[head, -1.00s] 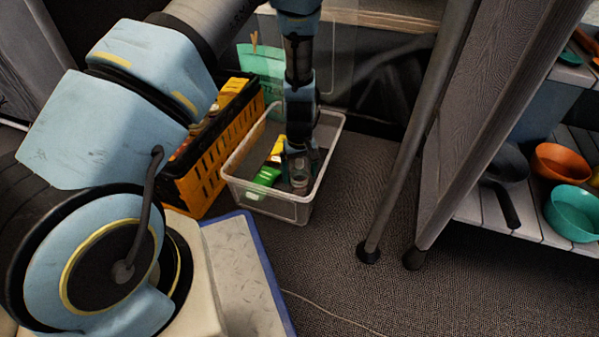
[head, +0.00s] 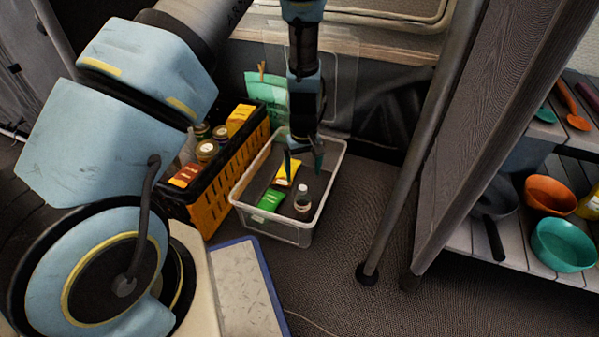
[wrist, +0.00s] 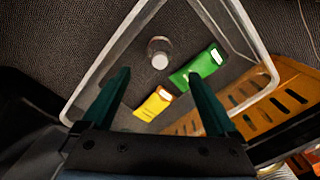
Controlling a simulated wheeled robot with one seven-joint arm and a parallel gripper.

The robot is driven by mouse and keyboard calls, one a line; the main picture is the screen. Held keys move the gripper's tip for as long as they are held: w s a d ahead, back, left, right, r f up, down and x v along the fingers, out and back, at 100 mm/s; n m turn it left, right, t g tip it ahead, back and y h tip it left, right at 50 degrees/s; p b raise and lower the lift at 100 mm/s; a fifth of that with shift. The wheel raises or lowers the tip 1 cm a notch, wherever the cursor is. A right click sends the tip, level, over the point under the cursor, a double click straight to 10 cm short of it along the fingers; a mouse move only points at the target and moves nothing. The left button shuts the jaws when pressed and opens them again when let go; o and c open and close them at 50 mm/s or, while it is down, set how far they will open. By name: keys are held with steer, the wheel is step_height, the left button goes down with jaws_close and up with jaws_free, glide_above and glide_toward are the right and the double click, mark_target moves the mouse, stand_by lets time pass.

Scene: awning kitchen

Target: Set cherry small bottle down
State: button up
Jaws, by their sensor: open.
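The small bottle (head: 303,198) stands upright inside the clear plastic bin (head: 322,206), near its front right side. In the wrist view the bottle (wrist: 159,52) shows from above, with a pale round cap. My gripper (head: 304,166) is open and empty above the bin, higher than the bottle and apart from it. In the wrist view the two dark green fingers of my gripper (wrist: 160,92) are spread wide, with the bottle beyond their tips. A green packet (head: 270,201) and a yellow packet (head: 287,172) lie in the bin to the left of and behind the bottle.
An orange and black crate (head: 228,166) with jars and boxes stands close to the bin's left side. A metal pole (head: 415,150) and a shelf with an orange bowl (head: 550,193) and a teal bowl (head: 563,243) stand at right. Floor between bin and pole is clear.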

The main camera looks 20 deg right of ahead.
steer(key=w+a+r+t, duration=0.1)
steer(key=w+a+r, duration=0.1)
steer(key=a+r, duration=2)
steer(key=s+a+r, duration=0.3)
steer(key=s+a, duration=0.2)
steer(key=a, duration=0.3)
steer(key=shift+s+a+r+t, duration=0.2)
steer(key=shift+s+a+t, duration=0.1)
steer(key=shift+s+a, duration=0.05)
step_height(320, 180, up, 47)
steer(key=p, duration=4.7)
